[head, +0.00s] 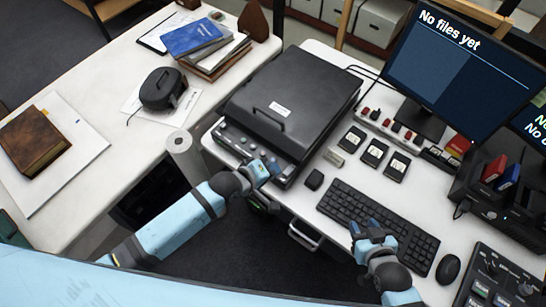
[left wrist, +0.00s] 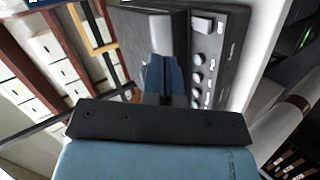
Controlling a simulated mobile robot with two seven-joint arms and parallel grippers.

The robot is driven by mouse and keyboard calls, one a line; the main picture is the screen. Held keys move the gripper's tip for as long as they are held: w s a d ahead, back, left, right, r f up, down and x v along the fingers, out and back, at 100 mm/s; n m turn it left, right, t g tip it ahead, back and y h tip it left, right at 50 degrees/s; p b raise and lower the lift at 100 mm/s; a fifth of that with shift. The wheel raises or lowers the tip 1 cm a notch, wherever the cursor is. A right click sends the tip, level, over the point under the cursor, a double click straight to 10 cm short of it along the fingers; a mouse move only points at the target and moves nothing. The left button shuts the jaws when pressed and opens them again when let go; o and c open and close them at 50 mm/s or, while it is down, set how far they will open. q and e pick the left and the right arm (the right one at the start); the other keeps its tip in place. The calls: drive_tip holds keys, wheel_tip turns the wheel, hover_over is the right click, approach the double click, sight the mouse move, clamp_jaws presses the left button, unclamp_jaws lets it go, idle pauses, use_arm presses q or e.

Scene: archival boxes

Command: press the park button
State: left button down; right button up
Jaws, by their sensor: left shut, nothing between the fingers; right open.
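The black flatbed scanner (head: 290,92) stands on the white desk with its lid closed. Its front panel (head: 235,143) carries a row of small round buttons, which also shows in the left wrist view (left wrist: 198,62). The labels are too small to read, so I cannot tell which is the park button. My left gripper (head: 274,168) is shut and empty at the panel's right part; in the left wrist view its blue fingers (left wrist: 160,78) point at the panel beside the buttons. I cannot tell whether they touch it. My right gripper (head: 367,228) is open and empty above the keyboard.
The keyboard (head: 350,212), mouse (head: 448,268) and several small black cartridges (head: 374,152) lie right of the scanner. A monitor (head: 455,65) reads "No files yet". A side table (head: 60,215) holds books and a black device (head: 163,88).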

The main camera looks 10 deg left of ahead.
use_arm(q)
drive_tip(key=w+d+n+g, duration=0.1)
drive_tip(key=w+n+g, duration=0.1)
drive_tip(key=w+n, duration=0.2)
drive_tip(key=r+n+g+p, duration=0.1)
drive_tip(key=n+p, duration=0.1)
drive_tip(key=n, duration=0.3)
hover_over(273, 161)
drive_tip(key=shift+y, duration=0.4)
wheel_tip(273, 161, down, 8)
drive_tip(key=shift+r+b, duration=0.1)
drive_tip(key=shift+b, duration=1.15)
drive_tip(key=shift+f+b, duration=0.3)
drive_tip(key=shift+f, duration=0.2)
